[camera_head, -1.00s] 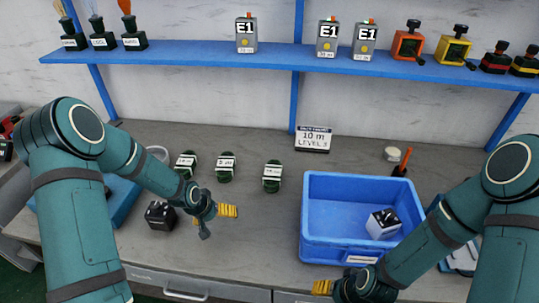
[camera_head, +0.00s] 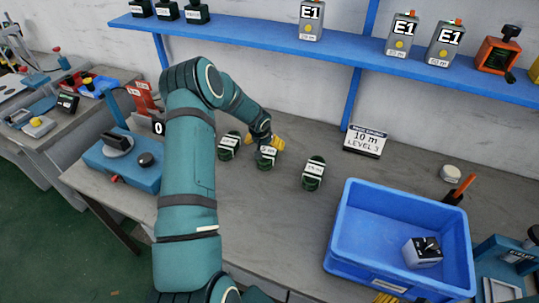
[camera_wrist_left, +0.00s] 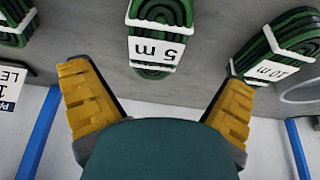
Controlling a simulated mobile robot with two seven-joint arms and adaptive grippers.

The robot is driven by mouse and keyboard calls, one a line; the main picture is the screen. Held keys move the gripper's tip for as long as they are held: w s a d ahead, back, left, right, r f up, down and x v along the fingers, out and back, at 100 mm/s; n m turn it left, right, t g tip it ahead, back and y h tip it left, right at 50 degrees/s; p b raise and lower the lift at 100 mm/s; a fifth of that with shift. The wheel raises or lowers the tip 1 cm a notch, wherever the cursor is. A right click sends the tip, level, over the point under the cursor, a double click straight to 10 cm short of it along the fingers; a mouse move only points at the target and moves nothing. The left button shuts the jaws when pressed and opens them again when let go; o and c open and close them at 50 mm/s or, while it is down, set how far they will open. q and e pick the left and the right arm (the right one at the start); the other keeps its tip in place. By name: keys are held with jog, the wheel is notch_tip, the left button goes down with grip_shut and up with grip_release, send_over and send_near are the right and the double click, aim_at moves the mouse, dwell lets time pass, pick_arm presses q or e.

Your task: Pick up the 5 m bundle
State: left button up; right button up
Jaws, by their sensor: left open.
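The 5 m bundle (camera_head: 266,158) is a dark green coil with a white label. It lies on the grey bench between two similar bundles. My left gripper (camera_head: 270,142) is open just behind it in the head view. In the left wrist view, the 5 m bundle (camera_wrist_left: 160,35) lies ahead of the gap between the open yellow fingers (camera_wrist_left: 157,80), with nothing gripped. The 10 m bundle (camera_wrist_left: 270,50) is at the right there, and is left of the 5 m one in the head view (camera_head: 229,146). Only yellow tips of my right gripper (camera_head: 385,298) show.
Another green bundle (camera_head: 314,173) lies to the right. A blue crate (camera_head: 345,225) holding a small grey-and-black box (camera_head: 422,252) stands further right. A blue shelf (camera_head: 270,45) crosses above the bench.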

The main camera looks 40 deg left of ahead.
aim_at(268, 151)
pick_arm(q)
jog(key=shift+d+x, duration=0.15)
jog(key=shift+x, duration=1.55)
jog(key=shift+d+x, duration=0.1)
jog(key=shift+x, duration=1.6)
jog(key=c, duration=1.2)
